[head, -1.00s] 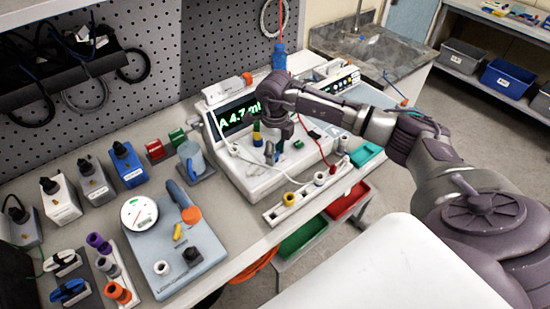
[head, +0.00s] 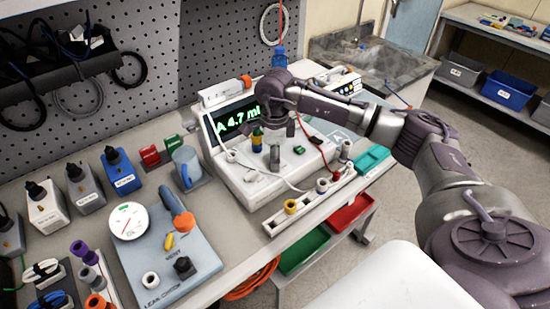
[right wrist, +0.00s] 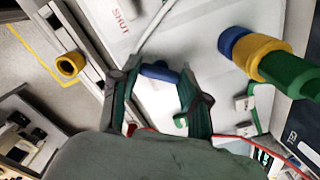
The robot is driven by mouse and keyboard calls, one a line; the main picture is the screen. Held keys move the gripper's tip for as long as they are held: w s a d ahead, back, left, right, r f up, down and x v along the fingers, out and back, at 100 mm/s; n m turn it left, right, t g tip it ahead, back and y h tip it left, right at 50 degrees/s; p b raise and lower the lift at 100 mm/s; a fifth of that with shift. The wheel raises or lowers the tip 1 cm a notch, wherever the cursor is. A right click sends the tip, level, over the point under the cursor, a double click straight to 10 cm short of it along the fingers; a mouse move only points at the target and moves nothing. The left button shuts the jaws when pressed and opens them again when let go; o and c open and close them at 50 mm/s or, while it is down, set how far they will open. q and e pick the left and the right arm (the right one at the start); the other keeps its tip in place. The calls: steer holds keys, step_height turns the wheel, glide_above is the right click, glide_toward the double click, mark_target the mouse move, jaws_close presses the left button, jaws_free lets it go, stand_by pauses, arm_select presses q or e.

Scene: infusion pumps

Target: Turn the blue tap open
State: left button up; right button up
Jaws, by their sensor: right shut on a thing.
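The blue tap (right wrist: 159,72) shows in the right wrist view as a short blue bar between my fingers, on a white panel near the printed word SHUT. My right gripper (right wrist: 160,84) is shut on it, one dark green finger on each side. In the head view my right gripper (head: 277,132) reaches down over the white pump console (head: 264,188), whose screen (head: 238,118) reads "A 4.7 ml". There the hand and wrist largely hide the tap. My left gripper is not in view.
A yellow, green and blue connector (right wrist: 262,56) stands close beside my fingers. A white tube and red lead cross nearby. A rail with a yellow ring (head: 291,206) lines the console's front. A blue-grey scale (head: 165,260) and several pump blocks stand to the left.

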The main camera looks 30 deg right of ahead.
steer(key=shift+r, duration=0.1)
steer(key=o, duration=1.1)
steer(key=shift+o, duration=0.2)
step_height(320, 180, up, 12)
stand_by(0.3)
